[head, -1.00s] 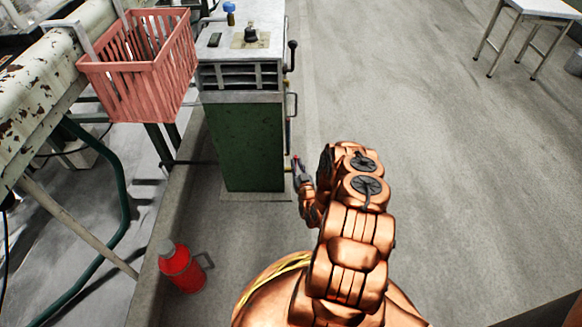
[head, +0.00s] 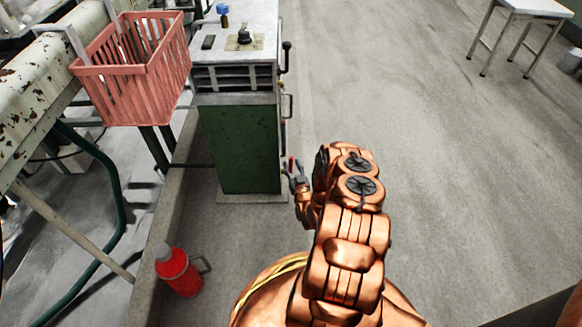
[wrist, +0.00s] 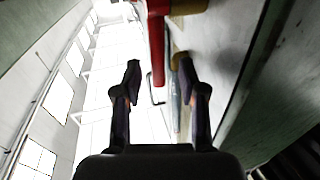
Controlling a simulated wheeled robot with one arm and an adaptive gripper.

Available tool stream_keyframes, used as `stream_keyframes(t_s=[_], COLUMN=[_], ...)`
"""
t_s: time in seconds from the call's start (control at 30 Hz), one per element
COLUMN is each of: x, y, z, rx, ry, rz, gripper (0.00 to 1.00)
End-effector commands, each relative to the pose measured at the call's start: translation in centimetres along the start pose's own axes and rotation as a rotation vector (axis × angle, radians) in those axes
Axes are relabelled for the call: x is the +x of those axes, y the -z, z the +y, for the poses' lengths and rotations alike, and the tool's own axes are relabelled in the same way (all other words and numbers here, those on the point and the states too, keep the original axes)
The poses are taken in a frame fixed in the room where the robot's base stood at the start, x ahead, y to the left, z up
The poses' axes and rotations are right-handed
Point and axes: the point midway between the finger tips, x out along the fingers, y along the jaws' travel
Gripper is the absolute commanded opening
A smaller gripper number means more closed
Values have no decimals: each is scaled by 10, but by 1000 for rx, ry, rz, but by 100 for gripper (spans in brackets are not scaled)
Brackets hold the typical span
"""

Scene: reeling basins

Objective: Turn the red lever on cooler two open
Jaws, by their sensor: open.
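The cooler is a green cabinet (head: 240,150) with a grey metal top, standing ahead in the head view. Handles and levers run down its right side. In the wrist view the red lever (wrist: 157,45) hangs down from the top of the picture, its lower end in the gap between my fingertips. My gripper (wrist: 159,72) is open, one finger on each side of the lever; I cannot tell whether either finger touches it. In the head view my gripper (head: 296,178) is small beside the cabinet's lower right edge, and a bit of red shows at its tip.
A pink basket (head: 135,75) hangs left of the cabinet, beside a worn pale beam. A red flask (head: 178,272) stands on the floor at lower left. A white table (head: 530,8) stands far right. The floor right of the cabinet is clear.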

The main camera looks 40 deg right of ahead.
Motion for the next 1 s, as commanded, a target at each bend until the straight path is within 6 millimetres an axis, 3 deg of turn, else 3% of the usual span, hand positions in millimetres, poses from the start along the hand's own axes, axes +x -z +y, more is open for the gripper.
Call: stream_keyframes(t_s=[0.4, 1.0], x=[-49, -73], y=[-1, -1], z=[1, 0], rx=[1, 1], ry=[-3, 0], rz=[-3, -2], gripper=[41, 41])
